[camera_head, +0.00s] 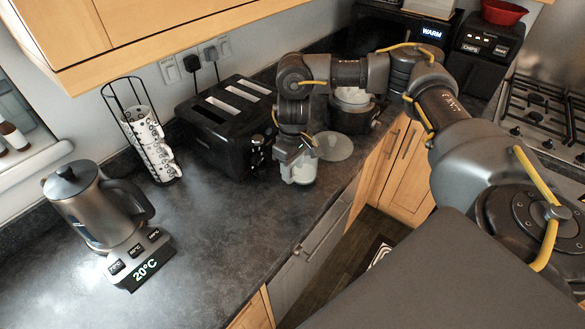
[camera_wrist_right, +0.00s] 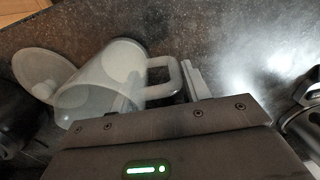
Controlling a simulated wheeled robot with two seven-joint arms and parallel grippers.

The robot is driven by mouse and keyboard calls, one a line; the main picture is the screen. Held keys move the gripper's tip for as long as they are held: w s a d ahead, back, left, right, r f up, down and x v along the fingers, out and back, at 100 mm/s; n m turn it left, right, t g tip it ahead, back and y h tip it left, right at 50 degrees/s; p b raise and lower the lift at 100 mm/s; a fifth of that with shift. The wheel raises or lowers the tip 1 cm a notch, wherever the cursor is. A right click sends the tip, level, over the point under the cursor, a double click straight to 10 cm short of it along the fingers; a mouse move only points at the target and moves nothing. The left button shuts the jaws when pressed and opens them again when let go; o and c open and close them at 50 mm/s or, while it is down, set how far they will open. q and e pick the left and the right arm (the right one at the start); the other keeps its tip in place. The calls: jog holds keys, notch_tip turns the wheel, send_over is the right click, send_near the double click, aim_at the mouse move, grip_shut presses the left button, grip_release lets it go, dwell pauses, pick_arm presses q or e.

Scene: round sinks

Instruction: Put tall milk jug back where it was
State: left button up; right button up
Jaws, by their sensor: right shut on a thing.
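The tall milk jug (camera_head: 301,173) is pale and translucent, and shows below my right gripper (camera_head: 292,155) near the counter's front edge in the head view. The right wrist view shows its body (camera_wrist_right: 105,80) and its handle (camera_wrist_right: 172,78), which lies between the fingers of my right gripper (camera_wrist_right: 165,92). The gripper is shut on the jug at its handle side. The jug looks roughly upright; I cannot tell whether its base touches the counter. The gripper hides part of the jug. My left gripper is not in view.
A pale round disc (camera_head: 334,146) lies on the counter beside the jug. A black toaster (camera_head: 225,122) stands behind, left of the jug. A cup rack (camera_head: 150,145) and a kettle (camera_head: 95,205) stand further left. The dark counter (camera_head: 225,225) between kettle and jug is clear.

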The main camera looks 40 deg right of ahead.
jog(key=shift+d+f, duration=0.1)
jog(key=shift+f, duration=0.65)
jog(key=shift+f, duration=0.15)
jog(key=o, duration=1.5)
notch_tip(320, 180, up, 12)
jog(key=shift+d+r+b, duration=0.1)
jog(key=shift+r+b, duration=0.1)
jog(key=shift+b, duration=0.25)
